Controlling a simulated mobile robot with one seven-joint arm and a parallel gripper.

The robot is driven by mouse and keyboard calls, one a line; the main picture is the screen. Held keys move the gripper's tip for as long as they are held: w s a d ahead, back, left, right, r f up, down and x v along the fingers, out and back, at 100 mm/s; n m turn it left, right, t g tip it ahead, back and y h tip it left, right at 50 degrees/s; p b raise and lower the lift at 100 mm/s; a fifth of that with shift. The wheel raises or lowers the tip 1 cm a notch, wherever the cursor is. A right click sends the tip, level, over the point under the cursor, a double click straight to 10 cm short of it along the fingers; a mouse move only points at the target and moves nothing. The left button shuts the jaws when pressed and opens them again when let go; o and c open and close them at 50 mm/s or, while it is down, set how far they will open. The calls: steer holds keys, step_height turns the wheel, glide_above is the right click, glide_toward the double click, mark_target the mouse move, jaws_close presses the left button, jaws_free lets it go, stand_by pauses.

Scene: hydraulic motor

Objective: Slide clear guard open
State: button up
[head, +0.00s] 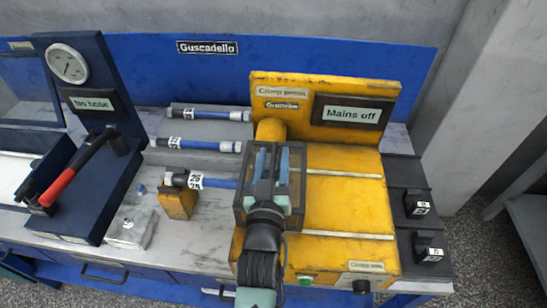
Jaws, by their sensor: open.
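The clear guard (297,180) is a dark-tinted see-through box on the left part of the yellow crimp press (345,200). My gripper (273,158) overlaps the guard in the head view, with my wrist coming up from the bottom of the picture. Its two pale blue fingers stand apart, and I see nothing held between them. I cannot tell whether the fingers touch the guard. My gripper and wrist hide much of the guard's front and middle.
Left of the press, several blue hoses (205,146) lie on grey rests. A small yellow block (177,202) and a grey block (130,228) stand nearby. A red-handled lever (75,170) is farther left. Dark labelled blocks (417,204) sit right of the press.

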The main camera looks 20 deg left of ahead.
jaws_close()
stand_by(1.5)
